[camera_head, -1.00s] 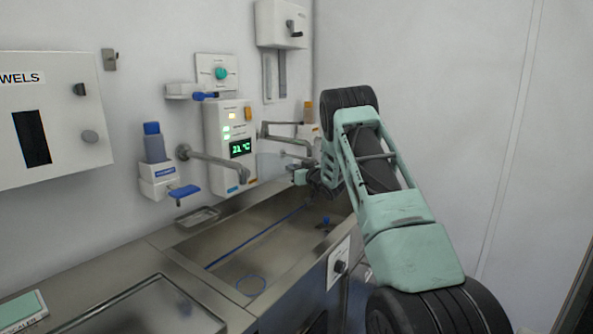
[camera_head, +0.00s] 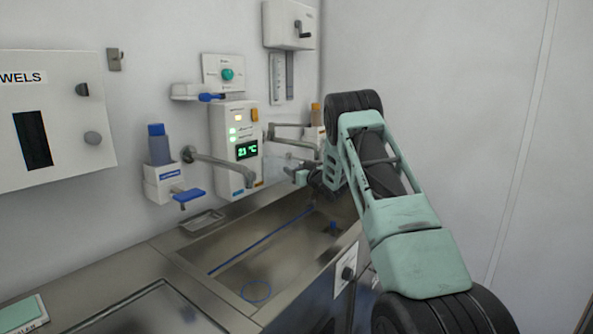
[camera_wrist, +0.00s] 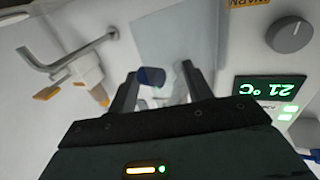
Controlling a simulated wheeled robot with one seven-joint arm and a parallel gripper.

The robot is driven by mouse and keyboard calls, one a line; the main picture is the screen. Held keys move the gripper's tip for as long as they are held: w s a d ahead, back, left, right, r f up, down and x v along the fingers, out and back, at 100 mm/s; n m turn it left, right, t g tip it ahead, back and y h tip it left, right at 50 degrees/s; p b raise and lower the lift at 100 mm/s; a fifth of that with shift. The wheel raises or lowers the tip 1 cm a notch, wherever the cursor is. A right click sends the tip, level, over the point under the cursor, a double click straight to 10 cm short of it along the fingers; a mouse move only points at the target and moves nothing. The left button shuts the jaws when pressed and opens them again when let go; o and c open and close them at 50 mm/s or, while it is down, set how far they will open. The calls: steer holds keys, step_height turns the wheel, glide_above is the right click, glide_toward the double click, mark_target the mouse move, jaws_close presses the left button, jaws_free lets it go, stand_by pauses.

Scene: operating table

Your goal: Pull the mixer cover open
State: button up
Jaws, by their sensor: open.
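The mixer cover appears to be a pale translucent panel (camera_wrist: 172,38) in the wrist view, between a tap and the control unit. In the head view it shows faintly (camera_head: 276,165), partly hidden by my gripper. A dark blue tab (camera_wrist: 152,76), seemingly its handle, sits at the panel's edge. My gripper (camera_wrist: 159,70) is open, with the tab between its fingertips in the picture; I cannot tell whether they touch it. In the head view my gripper (camera_head: 302,177) is over the back of the sink, right of the control unit (camera_head: 236,150).
A steel sink (camera_head: 200,262) lies below, with a blue ring (camera_head: 256,291) in it. A left tap (camera_head: 222,163) and a soap dispenser (camera_head: 163,185) project from the wall. A second tap (camera_wrist: 70,55) is close beside my gripper. The right wall is bare.

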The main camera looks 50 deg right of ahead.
steer(key=shift+s+d, duration=0.15)
steer(key=shift+s, duration=0.3)
steer(key=b+v, duration=0.3)
steer(key=v, duration=1.4)
